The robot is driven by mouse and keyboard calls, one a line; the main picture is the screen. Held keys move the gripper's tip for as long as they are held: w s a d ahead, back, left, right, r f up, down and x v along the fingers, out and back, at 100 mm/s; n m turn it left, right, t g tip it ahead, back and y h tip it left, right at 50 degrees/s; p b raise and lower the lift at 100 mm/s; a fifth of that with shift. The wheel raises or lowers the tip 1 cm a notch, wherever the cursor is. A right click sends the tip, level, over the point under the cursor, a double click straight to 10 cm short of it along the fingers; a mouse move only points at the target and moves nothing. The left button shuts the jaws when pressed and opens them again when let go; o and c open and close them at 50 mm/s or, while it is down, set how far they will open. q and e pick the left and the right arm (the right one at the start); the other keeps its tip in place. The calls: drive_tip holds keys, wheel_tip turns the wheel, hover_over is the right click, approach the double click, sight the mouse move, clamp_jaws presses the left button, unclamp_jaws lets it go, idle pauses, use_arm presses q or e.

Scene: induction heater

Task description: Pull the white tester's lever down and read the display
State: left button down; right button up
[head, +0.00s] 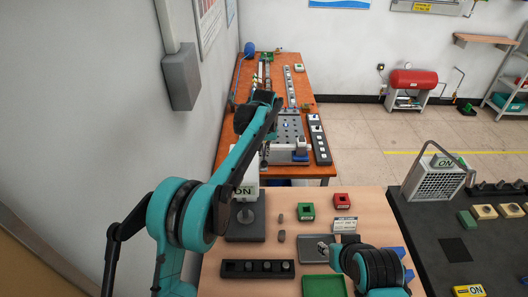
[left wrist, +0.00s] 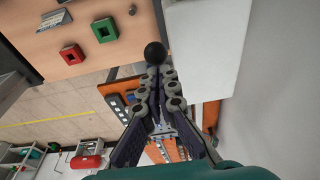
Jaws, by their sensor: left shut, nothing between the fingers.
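The white tester (head: 250,163) stands at the back left of the near table, largely hidden behind my left arm in the head view. An "ON" label (head: 243,191) shows on its front, above a dark grey base (head: 243,230). Its white body fills the upper right of the left wrist view (left wrist: 204,45). A black ball knob (left wrist: 155,52) shows beside the body, just past the fingertips of my left gripper (left wrist: 153,75). That gripper is shut and empty; contact with the knob cannot be told.
Green (head: 306,211) and red (head: 342,202) blocks, a grey plate (head: 318,256) and a black tray (head: 257,269) lie on the near table. An orange table (head: 228,147) stands behind. A wall borders the left side.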

sight(264, 165)
use_arm(q)
drive_tip(key=shift+s+f+b, duration=0.5)
drive_tip(key=shift+s+b, duration=0.05)
drive_tip(key=shift+b, duration=0.05)
drive_tip(key=shift+s+f, duration=0.15)
drive_tip(key=shift+s, duration=0.1)
drive_tip(key=shift+s+f+b, duration=0.6)
drive_tip(key=shift+s+b, duration=0.1)
drive_tip(key=shift+b, duration=0.1)
drive_tip(key=shift+s+r, duration=0.1)
